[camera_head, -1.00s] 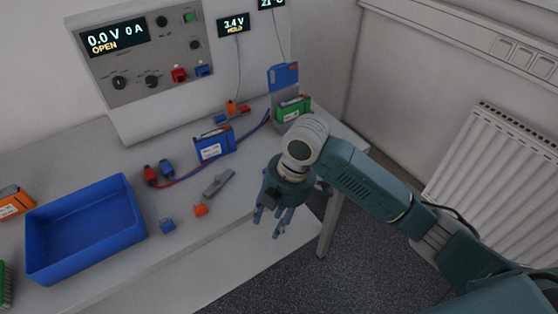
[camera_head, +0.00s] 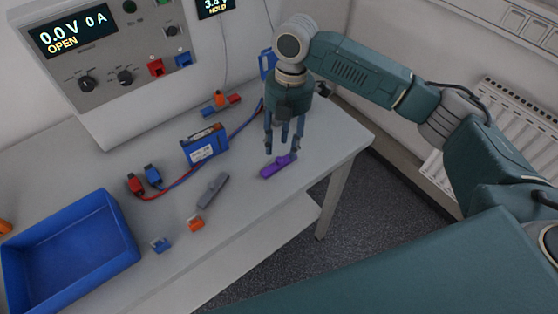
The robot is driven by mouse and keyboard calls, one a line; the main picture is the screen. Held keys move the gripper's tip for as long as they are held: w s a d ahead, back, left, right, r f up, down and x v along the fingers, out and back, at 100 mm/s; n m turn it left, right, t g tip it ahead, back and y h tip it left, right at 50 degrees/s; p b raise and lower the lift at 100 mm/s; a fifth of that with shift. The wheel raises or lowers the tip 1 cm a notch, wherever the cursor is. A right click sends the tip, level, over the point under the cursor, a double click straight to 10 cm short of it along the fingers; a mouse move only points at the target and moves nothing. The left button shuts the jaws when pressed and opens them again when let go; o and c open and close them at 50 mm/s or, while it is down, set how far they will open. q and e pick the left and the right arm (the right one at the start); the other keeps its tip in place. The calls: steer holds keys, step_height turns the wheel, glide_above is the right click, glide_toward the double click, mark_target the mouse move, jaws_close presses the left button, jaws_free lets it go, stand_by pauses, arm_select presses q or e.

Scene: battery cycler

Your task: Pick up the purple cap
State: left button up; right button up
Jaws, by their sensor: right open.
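The purple cap (camera_head: 278,166) is a small elongated piece lying on the grey table (camera_head: 240,215), near its right end. My right gripper (camera_head: 281,152) points down just above the cap, its fingers apart. The fingertips are close to the cap's right part; I cannot tell whether they touch it. My left gripper is not in the view.
A blue battery pack (camera_head: 205,145) stands left of the gripper, with red and blue leads. A grey piece (camera_head: 213,191), an orange clip (camera_head: 196,223) and a blue clip (camera_head: 161,244) lie nearby. A blue bin (camera_head: 75,255) is at left; the cycler panel (camera_head: 110,50) stands behind.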

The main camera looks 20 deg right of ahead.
mark_target(280, 159)
steer(key=f, duration=0.1)
steer(key=f+p, duration=0.1)
steer(key=f, duration=0.2)
steer(key=shift+s+a+f+p, duration=0.1)
steer(key=shift+a+f+p, duration=0.15)
steer(key=shift+a+p, duration=0.15)
steer(key=shift+f, duration=0.45)
steer(key=c, duration=0.5)
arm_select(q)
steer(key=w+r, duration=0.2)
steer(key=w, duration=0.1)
arm_select(e)
steer(key=shift+c, duration=1.4)
